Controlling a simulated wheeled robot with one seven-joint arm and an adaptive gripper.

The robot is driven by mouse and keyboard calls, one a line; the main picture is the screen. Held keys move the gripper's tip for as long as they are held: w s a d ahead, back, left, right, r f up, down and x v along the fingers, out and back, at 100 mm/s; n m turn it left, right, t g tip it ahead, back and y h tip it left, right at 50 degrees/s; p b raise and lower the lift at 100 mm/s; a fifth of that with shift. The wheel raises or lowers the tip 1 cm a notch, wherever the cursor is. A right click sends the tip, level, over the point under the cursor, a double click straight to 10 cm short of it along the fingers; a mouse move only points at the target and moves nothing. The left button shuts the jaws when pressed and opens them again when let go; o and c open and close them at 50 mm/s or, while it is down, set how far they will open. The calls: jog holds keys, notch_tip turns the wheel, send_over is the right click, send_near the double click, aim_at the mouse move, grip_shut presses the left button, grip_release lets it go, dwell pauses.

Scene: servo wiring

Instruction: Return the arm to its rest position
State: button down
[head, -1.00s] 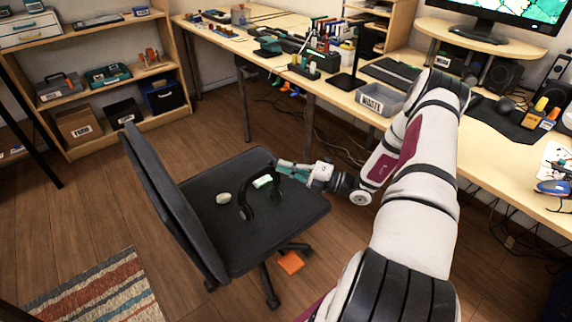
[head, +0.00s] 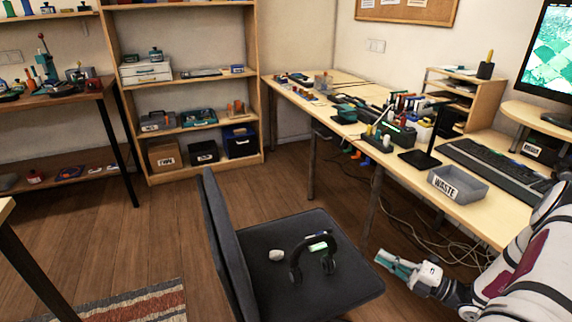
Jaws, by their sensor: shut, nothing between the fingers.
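My gripper (head: 396,264) is at the lower right in the head view, in the air just right of the chair seat and below the front of the desk. Its fingers point left, look closed together and hold nothing. My arm comes in from the right edge, bent, with its upper part cut off by the frame.
A black office chair (head: 345,287) stands left of my gripper, with headphones (head: 296,270) and a small whitish object (head: 276,255) on its seat. The desk (head: 407,197) carries a grey WASTE bin (head: 470,192) and a keyboard (head: 497,170). Shelves (head: 196,128) stand at the back.

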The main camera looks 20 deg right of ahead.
jog(key=s+a+r+n+g, duration=0.2)
jog(key=a+r+n+g, duration=0.6)
jog(key=a+r+n, duration=0.3)
jog(key=s+a+r+n+g, duration=0.2)
jog(key=a+r+n+g, duration=0.7)
jog(key=r+n, duration=0.35)
jog(key=s+a+r+n+g+h, duration=0.1)
jog(key=s+a+r+n+h, duration=0.35)
jog(key=s+a+n, duration=0.45)
jog(key=s+d+r+n+t+h, duration=0.1)
jog(key=s+d+n+t+h, duration=0.15)
jog(key=s+n, duration=0.4)
jog(key=s+d+r+n+t+h, duration=0.1)
jog(key=s+r+n+h, duration=0.1)
jog(key=s+n+h, duration=0.4)
notch_tip(320, 180, up, 19)
jog(key=n+t+y+p, duration=0.1)
jog(key=t+p, duration=0.2)
jog(key=p, duration=1.4)
jog(key=shift+w+a+y+p, duration=0.2)
jog(key=shift+w+y+p, duration=0.15)
jog(key=shift+w+y, duration=0.05)
